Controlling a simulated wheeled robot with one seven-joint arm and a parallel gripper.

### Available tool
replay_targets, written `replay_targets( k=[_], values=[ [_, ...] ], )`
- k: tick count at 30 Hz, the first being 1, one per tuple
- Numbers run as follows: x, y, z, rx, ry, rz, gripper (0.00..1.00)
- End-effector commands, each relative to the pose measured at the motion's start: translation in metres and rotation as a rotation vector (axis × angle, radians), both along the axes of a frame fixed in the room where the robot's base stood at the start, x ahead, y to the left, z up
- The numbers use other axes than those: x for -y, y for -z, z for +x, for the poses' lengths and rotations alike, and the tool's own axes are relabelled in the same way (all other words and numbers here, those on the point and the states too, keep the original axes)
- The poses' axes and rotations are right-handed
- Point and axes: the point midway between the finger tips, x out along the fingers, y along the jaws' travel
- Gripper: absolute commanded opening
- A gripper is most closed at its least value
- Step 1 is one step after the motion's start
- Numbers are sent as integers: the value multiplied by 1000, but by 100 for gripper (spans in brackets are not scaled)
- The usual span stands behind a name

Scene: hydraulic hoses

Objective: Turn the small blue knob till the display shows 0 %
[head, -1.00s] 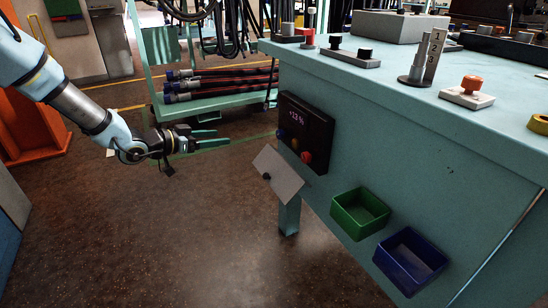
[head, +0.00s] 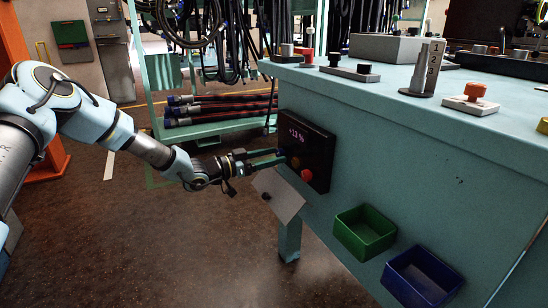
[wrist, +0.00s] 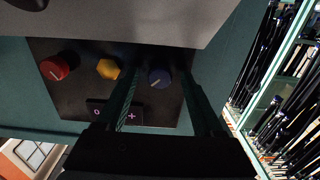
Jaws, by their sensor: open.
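The black panel (head: 318,150) on the front of the teal bench carries a display (head: 296,135) that seems to read +13 %; the digits are small. In the wrist view the blue knob (wrist: 159,77) has a pale pointer line and sits in a row with a yellow knob (wrist: 108,68) and a red knob (wrist: 54,68). My gripper (head: 280,156) is open at the panel's left side. In the wrist view its two fingers (wrist: 159,75) lie on either side of the blue knob; I cannot tell whether they touch it. The fingers largely hide this knob in the head view.
A tilted grey plate (head: 279,193) on a teal post stands just below my gripper and crosses the wrist view's top. A green bin (head: 365,232) and a blue bin (head: 422,277) hang on the bench front. A hose rack (head: 215,128) stands behind. Floor left is clear.

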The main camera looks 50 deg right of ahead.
Motion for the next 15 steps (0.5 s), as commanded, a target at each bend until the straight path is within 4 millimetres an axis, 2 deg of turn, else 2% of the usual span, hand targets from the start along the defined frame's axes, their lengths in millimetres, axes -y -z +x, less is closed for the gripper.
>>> replay_targets(
  k=[4,12,15],
  values=[
    [7,0,-2,1,-1,-1,69],
    [8,0,-3,0,-1,0,69],
    [8,0,-3,0,-1,0,57]
  ],
)
